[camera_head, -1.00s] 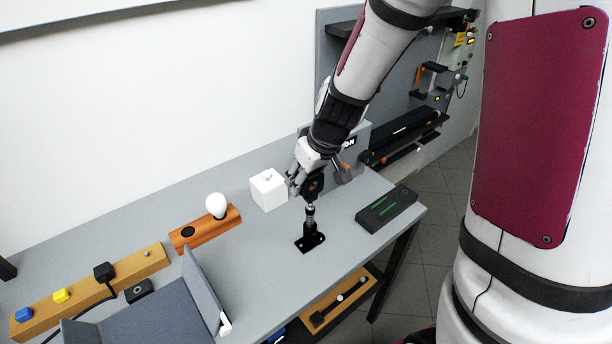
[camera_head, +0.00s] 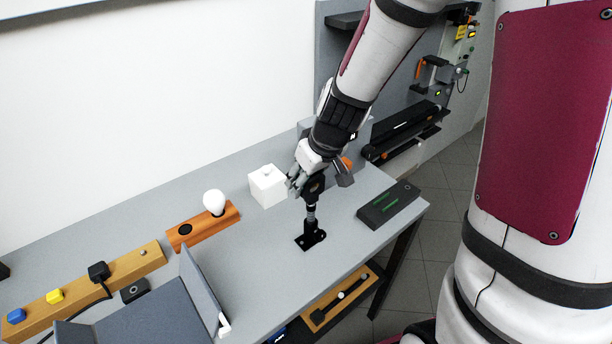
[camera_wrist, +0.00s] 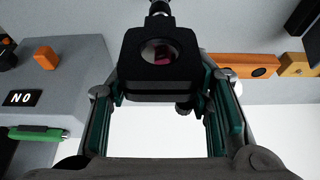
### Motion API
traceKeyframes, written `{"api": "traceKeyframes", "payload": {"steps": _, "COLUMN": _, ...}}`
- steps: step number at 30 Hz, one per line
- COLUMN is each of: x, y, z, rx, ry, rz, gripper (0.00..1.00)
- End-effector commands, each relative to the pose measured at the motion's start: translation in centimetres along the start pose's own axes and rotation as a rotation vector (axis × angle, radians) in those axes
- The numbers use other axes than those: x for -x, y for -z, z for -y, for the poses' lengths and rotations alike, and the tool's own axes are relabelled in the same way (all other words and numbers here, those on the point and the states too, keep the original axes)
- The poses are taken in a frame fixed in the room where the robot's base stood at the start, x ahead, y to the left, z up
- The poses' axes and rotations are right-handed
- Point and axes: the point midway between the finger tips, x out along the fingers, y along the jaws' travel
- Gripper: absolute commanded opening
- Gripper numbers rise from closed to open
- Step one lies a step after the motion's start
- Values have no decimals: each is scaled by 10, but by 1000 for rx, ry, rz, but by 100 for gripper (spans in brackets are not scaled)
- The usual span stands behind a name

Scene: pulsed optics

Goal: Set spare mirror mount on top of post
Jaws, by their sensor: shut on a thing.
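The mirror mount (camera_wrist: 160,62) is a black square block with a round reflective mirror. My gripper (camera_wrist: 163,95) is shut on it, with one finger pad on each side in the wrist view. In the head view my gripper (camera_head: 303,183) holds the mount (camera_head: 315,184) right above the post (camera_head: 311,213), which stands upright on a black base plate (camera_head: 310,236) on the bench. The post also shows beyond the mount in the wrist view (camera_wrist: 159,8). The mount looks in line with the post top; whether they touch I cannot tell.
A white cube (camera_head: 268,187) stands close left of my gripper. A dark tray with green strips (camera_head: 389,205) lies to the right. The bench (camera_head: 262,262) is clear in front of the post.

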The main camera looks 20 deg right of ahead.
Motion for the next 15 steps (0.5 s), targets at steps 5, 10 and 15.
{"api": "traceKeyframes", "payload": {"steps": 5, "x": -4, "y": 0, "z": -1, "rx": -2, "ry": -1, "rz": -2, "gripper": 13}}
{"api": "traceKeyframes", "payload": {"steps": 10, "x": -5, "y": -1, "z": 0, "rx": 0, "ry": -1, "rz": -2, "gripper": 66}}
{"api": "traceKeyframes", "payload": {"steps": 15, "x": -5, "y": -2, "z": 0, "rx": 0, "ry": 0, "rz": -2, "gripper": 70}}
